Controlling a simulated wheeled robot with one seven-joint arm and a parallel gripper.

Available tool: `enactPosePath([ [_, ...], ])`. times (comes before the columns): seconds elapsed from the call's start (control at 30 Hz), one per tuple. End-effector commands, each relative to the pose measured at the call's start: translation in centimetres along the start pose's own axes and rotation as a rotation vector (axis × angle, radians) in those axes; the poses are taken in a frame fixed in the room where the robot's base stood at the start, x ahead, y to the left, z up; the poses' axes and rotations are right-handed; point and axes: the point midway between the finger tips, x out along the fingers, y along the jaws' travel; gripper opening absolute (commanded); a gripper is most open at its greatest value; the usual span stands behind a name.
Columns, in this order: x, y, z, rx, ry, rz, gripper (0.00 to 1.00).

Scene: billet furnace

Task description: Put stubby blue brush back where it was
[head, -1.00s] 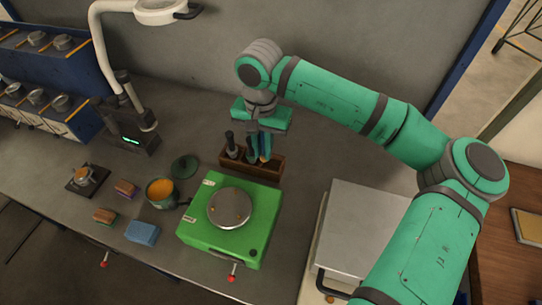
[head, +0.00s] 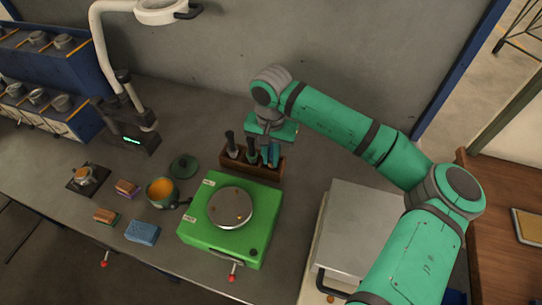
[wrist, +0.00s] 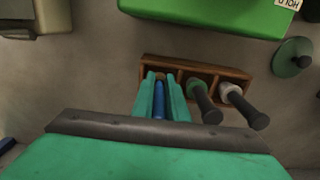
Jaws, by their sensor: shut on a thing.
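My gripper (head: 268,156) is shut on the blue brush (wrist: 158,101), whose blue handle shows between the fingers in the wrist view. The wooden rack (head: 236,170) stands on the bench behind the green device, and it also shows in the wrist view (wrist: 222,72). The brush is over the rack's right-end compartment in the head view, the left-end one in the wrist view. Its lower end is mostly hidden, so I cannot tell how deep it sits. Two dark-handled brushes stand in the other compartments, a grey-collared one (wrist: 245,106) and a green-collared one (wrist: 206,104).
The green device (head: 257,222) with a round metal plate is just in front of the rack. A green lid (head: 184,167) and a pot (head: 161,191) with orange contents stand to the left. A blue sponge (head: 142,232) lies nearer. Bare bench lies right of the rack.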

Motion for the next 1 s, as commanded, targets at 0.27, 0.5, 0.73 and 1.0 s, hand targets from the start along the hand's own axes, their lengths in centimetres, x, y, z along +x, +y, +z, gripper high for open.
enactPosePath([
  [0.27, 0.2, 0.0, 0.0, 0.0, 0.0, 0.0, 0.32],
  [0.5, 0.0, 0.0, 0.0, 0.0, 0.0, 0.0, 0.32],
  [0.73, -2.8, 0.0, -0.1, -0.001, 0.005, 0.001, 0.32],
  [1.0, -8.2, 0.0, -0.1, 0.001, 0.004, 0.001, 0.32],
])
